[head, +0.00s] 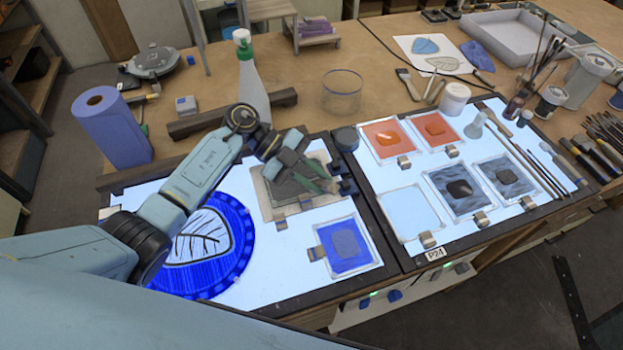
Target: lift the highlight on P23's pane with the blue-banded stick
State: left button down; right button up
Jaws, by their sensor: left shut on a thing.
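My left gripper (315,180) reaches over a square beige-grey pane (268,205) on the left light panel (275,262). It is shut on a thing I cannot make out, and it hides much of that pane. No blue band shows there. A small square blue pane (345,246) with a darker centre lies in front of the gripper. A round blue pane with a pale leaf (205,275) lies to the left, partly behind my arm. I see no P23 label; a P24 label (436,254) is on the right panel's front edge. My right gripper is not in view.
The right light panel (450,232) holds two orange panes (385,140), two grey panes (458,190), a pale blue pane (408,212) and several thin sticks (540,170). A spray bottle (248,75), a blue paper roll (108,125) and a glass bowl (342,92) stand behind.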

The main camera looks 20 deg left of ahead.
pick_arm(q)
jog(key=shift+w+d, duration=0.25)
jog(key=shift+d, duration=0.2)
jog(key=shift+a, duration=0.15)
jog(key=shift+s+a+p, duration=0.15)
jog(key=shift+a+p, duration=0.05)
jog(key=shift+a, duration=0.3)
jog(key=shift+s+a+p, duration=0.15)
jog(key=shift+a, duration=0.35)
jog(key=shift+w+d+b, duration=0.6)
jog(key=shift+w+d, duration=0.1)
jog(key=shift+w, duration=0.2)
jog(key=shift+a+r, duration=0.1)
jog(key=shift+a, duration=0.05)
jog(key=shift+s+a+p, duration=0.55)
jog(key=shift+a+p, duration=0.05)
jog(key=shift+a, duration=0.15)
